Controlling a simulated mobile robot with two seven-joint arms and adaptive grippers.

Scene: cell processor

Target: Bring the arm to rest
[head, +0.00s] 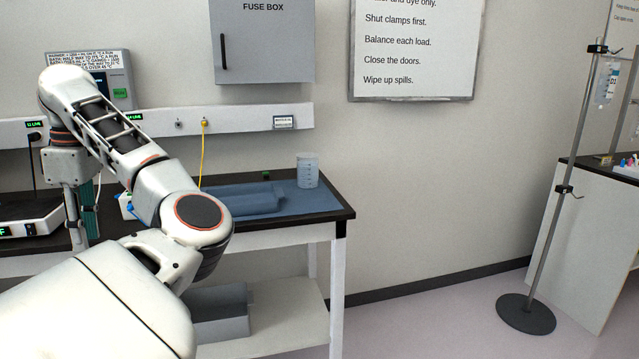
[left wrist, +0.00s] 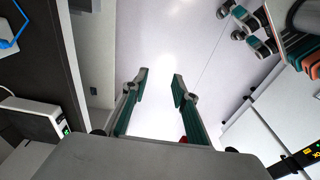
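My left arm comes in from the lower left of the head view, bends up and then folds down at the wrist. My left gripper (head: 84,212) hangs at the bench's front left, partly hidden behind the arm. In the left wrist view the left gripper (left wrist: 160,80) shows two teal-padded fingers standing apart. Nothing is between them, only pale floor beyond. My right arm and right gripper are not seen in the head view.
A device with a lit display (head: 30,222) stands by the gripper. An IV pole (head: 550,235) stands right. Floor between is clear.

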